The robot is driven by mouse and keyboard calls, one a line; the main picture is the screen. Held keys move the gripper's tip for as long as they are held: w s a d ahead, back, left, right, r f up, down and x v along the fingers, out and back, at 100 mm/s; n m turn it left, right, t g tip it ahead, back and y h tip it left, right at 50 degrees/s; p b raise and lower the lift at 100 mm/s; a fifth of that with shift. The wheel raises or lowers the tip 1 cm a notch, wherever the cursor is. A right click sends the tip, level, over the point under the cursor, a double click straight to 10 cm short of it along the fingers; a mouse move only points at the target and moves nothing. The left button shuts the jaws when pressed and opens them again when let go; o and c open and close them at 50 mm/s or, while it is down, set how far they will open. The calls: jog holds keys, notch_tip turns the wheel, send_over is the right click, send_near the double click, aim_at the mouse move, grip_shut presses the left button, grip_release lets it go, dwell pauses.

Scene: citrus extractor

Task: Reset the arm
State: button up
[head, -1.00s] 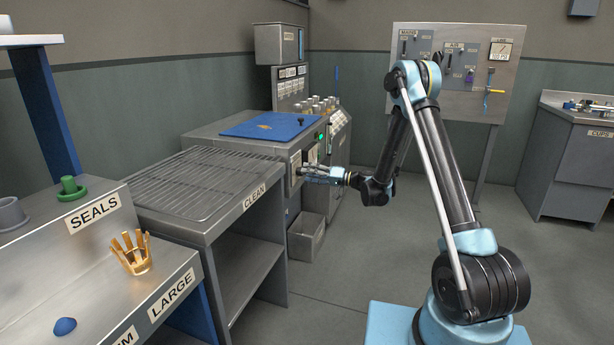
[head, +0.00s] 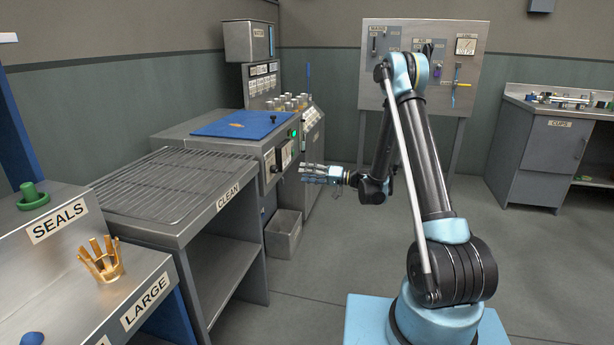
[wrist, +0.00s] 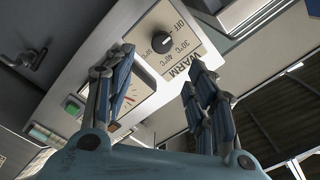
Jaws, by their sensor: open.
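My gripper (head: 312,174) is held out to the left at the end of my arm, in front of the steel machine with the blue lid. In the wrist view my gripper (wrist: 160,88) is open, its blue-grey fingers apart with nothing between them. Beyond the fingers is a panel with a black knob (wrist: 161,42) on a WARM dial plate marked OFF, 30°C and 40°C. The fingers look clear of the knob. A gauge face is partly hidden behind the left finger.
A wire-rack counter marked CLEAN (head: 165,190) and a bench marked SEALS and LARGE, with a gold crown-like part (head: 101,260), stand at the left. A grey bin (head: 283,233) is on the floor. A switch board (head: 400,60) and a CUPS cabinet (head: 540,160) stand behind. Floor at right is clear.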

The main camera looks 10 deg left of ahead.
jog(key=shift+r, duration=0.1)
jog(key=s+d+r+m+h, duration=0.2)
jog(key=s+d+r+h, duration=0.7)
jog(key=s+d, duration=0.6)
jog(key=s+d+f+m+h, duration=0.2)
jog(key=s+d+f+h, duration=0.1)
jog(key=s+d, duration=0.9)
jog(key=s+d+f+m+h, duration=0.1)
jog(key=s+d+f+h, duration=0.2)
jog(key=s+d, duration=1)
jog(key=s+h, duration=0.1)
jog(key=h, duration=0.2)
jog(key=shift+m+t, duration=0.3)
jog(key=shift+m, duration=0.1)
jog(key=shift+d, duration=0.1)
